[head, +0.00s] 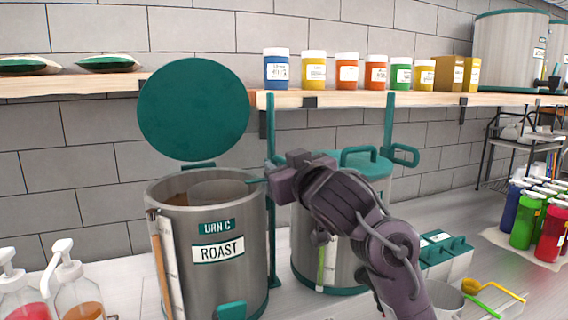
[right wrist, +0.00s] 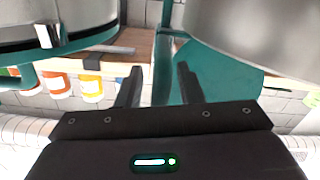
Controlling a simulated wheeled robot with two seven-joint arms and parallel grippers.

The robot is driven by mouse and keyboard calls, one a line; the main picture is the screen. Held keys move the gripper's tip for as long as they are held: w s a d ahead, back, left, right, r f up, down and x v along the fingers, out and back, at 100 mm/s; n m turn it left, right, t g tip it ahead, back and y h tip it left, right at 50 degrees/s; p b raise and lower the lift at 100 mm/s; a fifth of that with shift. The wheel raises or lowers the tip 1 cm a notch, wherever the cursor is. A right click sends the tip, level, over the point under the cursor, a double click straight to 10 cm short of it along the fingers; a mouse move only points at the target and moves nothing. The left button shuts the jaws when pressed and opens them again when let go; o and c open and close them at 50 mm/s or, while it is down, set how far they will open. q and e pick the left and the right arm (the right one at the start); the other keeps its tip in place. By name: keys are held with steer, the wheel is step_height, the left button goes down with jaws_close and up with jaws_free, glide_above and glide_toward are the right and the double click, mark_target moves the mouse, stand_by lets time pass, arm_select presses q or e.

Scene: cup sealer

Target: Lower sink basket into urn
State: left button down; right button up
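Urn C (head: 222,268) is a steel drum labelled ROAST, with its round teal lid (head: 194,108) raised behind it. A greyish round shape, apparently the sink basket (head: 222,189), sits at the urn's mouth, with a short teal handle (head: 256,181) pointing right at the rim. Whether it rests on anything is unclear. My right gripper (head: 276,178) is at the right rim, by the handle's end. In the right wrist view its two fingers (right wrist: 159,78) stand apart, with a teal bar between them and gaps visible on both sides. My left gripper is out of view.
A second steel urn with a closed teal lid (head: 366,163) stands behind my right arm. A teal post (head: 272,235) rises between the urns. A wooden shelf (head: 340,98) with jars runs above. Pump bottles (head: 78,292) stand at the left, a teal-topped box (head: 445,250) at the right.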

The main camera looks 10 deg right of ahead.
steer(key=shift+s+r, duration=0.1)
steer(key=shift+r, duration=0.05)
steer(key=shift+s, duration=0.2)
steer(key=s+d, duration=0.1)
steer(key=s, duration=0.6)
steer(key=shift+d, duration=0.25)
